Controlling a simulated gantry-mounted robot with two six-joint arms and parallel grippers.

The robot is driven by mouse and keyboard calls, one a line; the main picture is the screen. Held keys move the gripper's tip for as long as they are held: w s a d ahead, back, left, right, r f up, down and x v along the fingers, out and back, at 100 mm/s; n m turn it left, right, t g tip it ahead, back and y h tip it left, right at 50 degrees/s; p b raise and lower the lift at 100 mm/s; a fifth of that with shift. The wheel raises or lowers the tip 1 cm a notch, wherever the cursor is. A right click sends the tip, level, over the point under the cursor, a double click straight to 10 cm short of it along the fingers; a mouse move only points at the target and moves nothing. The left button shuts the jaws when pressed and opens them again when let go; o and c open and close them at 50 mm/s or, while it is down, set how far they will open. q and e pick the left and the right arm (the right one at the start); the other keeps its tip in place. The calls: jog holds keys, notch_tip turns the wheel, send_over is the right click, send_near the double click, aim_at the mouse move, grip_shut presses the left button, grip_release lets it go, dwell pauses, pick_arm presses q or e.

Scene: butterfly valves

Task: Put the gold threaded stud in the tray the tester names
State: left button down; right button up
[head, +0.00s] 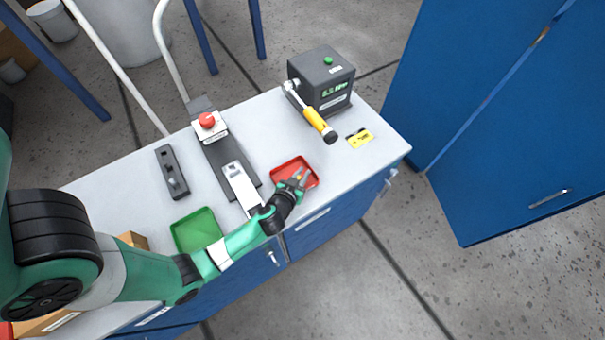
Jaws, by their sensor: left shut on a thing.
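My left gripper (299,179) is over the red tray (281,166) near the front edge of the bench. It is shut on a small gold stud (302,176), of which only a little shows between the fingers. I cannot tell whether the stud touches the tray floor. The green tray (197,231) lies to the left and looks empty. The tester (322,82) is a dark box at the back right with a green button, a yellow-handled lever and a small display with green characters too small to read surely. My right gripper is not in view.
A dark grey device with a red button (207,120) and a pale plate stands mid-bench. A small dark block (172,172) lies left of it. A yellow tag (360,138) lies beside the tester. The bench (375,160) is clear at its right end.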

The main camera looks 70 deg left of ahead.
pick_arm(q)
jog(key=shift+f+b, duration=0.3)
jog(key=shift+f, duration=0.05)
jog(key=c, duration=1.1)
grip_release()
jog(key=shift+s+d+r+p, duration=0.1)
jog(key=shift+s+r+p, duration=0.05)
jog(key=shift+r+p, duration=0.5)
jog(key=v, duration=1.1)
jog(key=shift+s+d, duration=0.2)
